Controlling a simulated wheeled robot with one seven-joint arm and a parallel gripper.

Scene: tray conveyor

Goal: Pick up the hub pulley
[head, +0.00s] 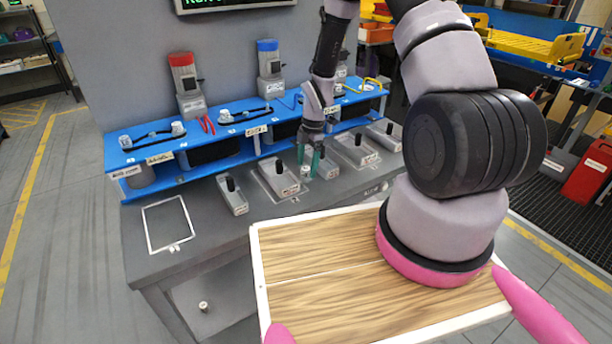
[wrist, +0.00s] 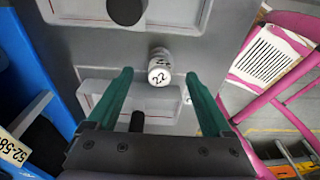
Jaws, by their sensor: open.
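A small pale cylinder marked "22", which I take to be the hub pulley (wrist: 160,66), stands on the grey bench. In the wrist view it lies between and slightly beyond my gripper's (wrist: 160,80) green fingertips. Clear gaps show on both sides. In the head view my gripper (head: 309,160) points down over the bench, fingers open, with the pale cylinder (head: 306,173) at the fingertips. Whether it is fully between the fingers in depth is hard to tell.
Grey blocks with black knobs (head: 232,195) stand close on both sides along the bench. A blue shelf (head: 190,160) runs behind them. A wooden tray with a white rim (head: 256,262) is in front. An empty white outlined square (head: 168,225) lies at left.

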